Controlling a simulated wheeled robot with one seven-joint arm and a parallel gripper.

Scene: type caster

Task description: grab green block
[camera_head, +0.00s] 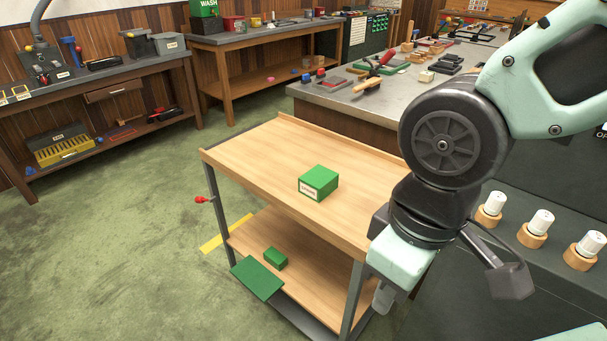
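A green block (319,183) with a white label on its front sits on the wooden top of a cart (265,148). A smaller green block (276,258) sits on the cart's lower shelf, beside a flat green plate (257,279) that reaches past the shelf's left edge. My arm comes in from the upper right and bends down by the cart's right side. My gripper (383,296) is low, in front of the cart's right front corner, apart from the labelled block. Its fingers are mostly hidden, so its opening is unclear. Nothing touches the labelled block except the cart top.
A grey-topped bench (335,99) with tools stands behind the cart. White-capped pegs on wooden bases (537,228) line the dark counter at right. Green floor (110,230) is open at left.

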